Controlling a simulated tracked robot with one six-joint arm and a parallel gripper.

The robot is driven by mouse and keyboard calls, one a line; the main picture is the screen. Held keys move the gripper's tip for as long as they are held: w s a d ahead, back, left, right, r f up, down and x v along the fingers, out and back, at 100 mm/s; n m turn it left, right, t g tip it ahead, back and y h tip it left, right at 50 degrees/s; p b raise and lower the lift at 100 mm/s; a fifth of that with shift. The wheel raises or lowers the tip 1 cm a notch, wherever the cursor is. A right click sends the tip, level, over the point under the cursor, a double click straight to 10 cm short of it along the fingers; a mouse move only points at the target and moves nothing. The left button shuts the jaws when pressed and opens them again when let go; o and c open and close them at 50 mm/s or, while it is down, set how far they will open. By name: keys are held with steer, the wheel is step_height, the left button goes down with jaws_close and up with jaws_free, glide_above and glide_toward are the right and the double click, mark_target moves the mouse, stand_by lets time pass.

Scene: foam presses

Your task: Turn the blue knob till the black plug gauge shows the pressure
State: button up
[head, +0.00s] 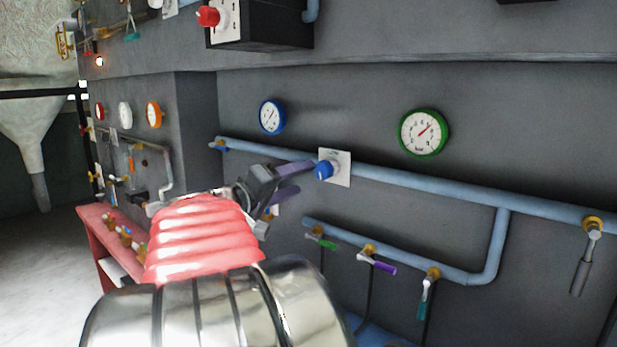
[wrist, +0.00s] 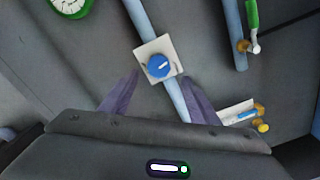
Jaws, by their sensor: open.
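The blue knob (head: 323,170) sits on a white square plate (head: 341,166) on the grey wall, over a long blue pipe. It also shows in the wrist view (wrist: 159,66), with a pointer mark on its face. My gripper (head: 306,177) is open and empty just left of the knob in the head view. In the wrist view its two purple fingers (wrist: 159,80) stand apart, with the knob ahead, between and slightly beyond their tips. I cannot see contact. I cannot make out a black plug gauge; the gauges in sight have coloured rims.
A green-rimmed gauge (head: 423,133) and a blue-rimmed gauge (head: 271,116) hang above the blue pipe (head: 430,185). Below are valves with green, purple and teal handles (head: 427,298). A red knob (head: 208,16) is on a black box above. A red bench (head: 97,225) stands left.

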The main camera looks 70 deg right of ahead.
steer(key=shift+v, duration=1.95)
steer(key=w+a+f+n+t+y, duration=0.4)
steer(key=a+f, duration=0.4)
steer(key=a, duration=0.4)
steer(key=w+a+f+n+t+y, duration=0.25)
steer(key=w+a+f+t, duration=0.2)
steer(key=a+f, duration=0.6)
steer(key=a+f+n+t+y, duration=0.2)
steer(key=a+y, duration=0.3)
steer(key=a, duration=0.9)
steer(key=w+a+f+n+t+y, duration=0.1)
steer(key=a+f+y, duration=0.4)
steer(key=a, duration=1)
steer(key=shift+n+t, duration=0.55)
steer(key=shift+n, duration=0.4)
steer(key=shift+w, duration=0.1)
steer(key=shift+c, duration=0.5)
